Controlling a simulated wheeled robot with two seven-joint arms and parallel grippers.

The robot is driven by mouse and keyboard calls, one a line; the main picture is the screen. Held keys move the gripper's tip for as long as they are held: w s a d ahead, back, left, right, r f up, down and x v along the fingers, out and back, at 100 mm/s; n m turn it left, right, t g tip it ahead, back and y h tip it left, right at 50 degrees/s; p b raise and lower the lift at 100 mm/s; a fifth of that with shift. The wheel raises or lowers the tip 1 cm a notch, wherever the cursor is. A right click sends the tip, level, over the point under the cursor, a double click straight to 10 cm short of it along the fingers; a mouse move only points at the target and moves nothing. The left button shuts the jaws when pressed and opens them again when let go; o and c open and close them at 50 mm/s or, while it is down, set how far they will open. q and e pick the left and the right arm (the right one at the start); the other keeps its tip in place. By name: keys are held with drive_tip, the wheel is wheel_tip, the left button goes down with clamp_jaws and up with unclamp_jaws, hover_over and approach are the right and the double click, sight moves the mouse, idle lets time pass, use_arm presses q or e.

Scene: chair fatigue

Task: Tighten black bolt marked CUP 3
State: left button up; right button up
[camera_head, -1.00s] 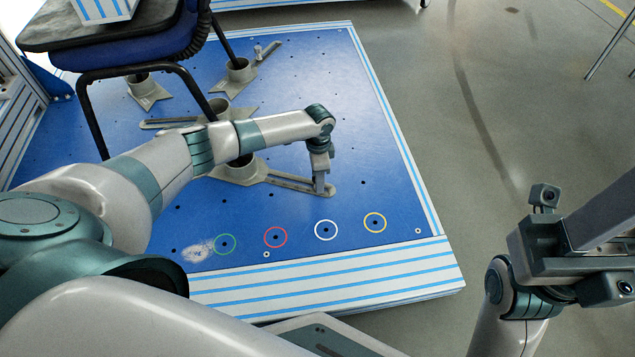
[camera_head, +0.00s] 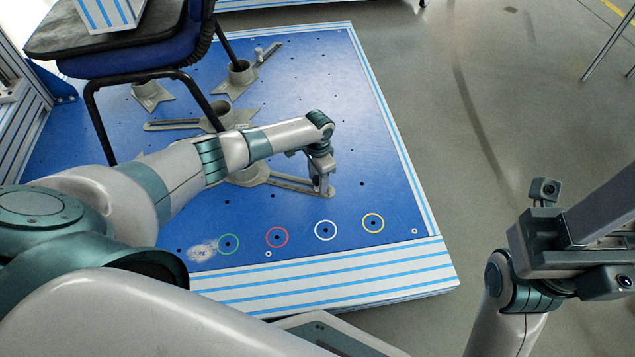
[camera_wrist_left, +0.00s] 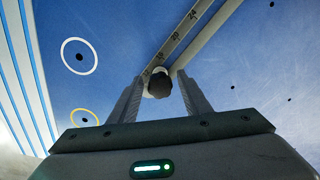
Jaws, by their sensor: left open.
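My left gripper (camera_head: 321,188) reaches down to the end of the slotted grey clamp arm (camera_head: 290,181) of the nearest chair-leg cup on the blue platform. In the left wrist view the black bolt (camera_wrist_left: 159,84) sits at the slotted arm (camera_wrist_left: 187,42), between the two fingers of my left gripper (camera_wrist_left: 160,92). The fingers stand open on either side of the bolt; I cannot tell whether they touch it. In the head view the bolt is hidden behind the gripper. No CUP 3 marking is legible. My right arm shows at the right; its fingertips cannot be made out.
The blue platform (camera_head: 330,90) carries a chair (camera_head: 120,45) with its legs near other grey cups (camera_head: 240,72). Green, red, white (camera_head: 326,230) and yellow rings (camera_head: 373,223) mark holes near the striped front edge. Open grey floor (camera_head: 500,110) lies to the right.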

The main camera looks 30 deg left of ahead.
use_arm(q)
drive_tip(key=shift+r+n+p, duration=0.15)
drive_tip(key=shift+n+p, duration=0.75)
drive_tip(key=shift+p, duration=0.05)
drive_tip(key=shift+n+p, duration=0.5)
drive_tip(key=shift+n, duration=0.6)
drive_tip(key=c, duration=1)
drive_tip(key=shift+f+m, duration=0.2)
drive_tip(key=shift+m, duration=1.8)
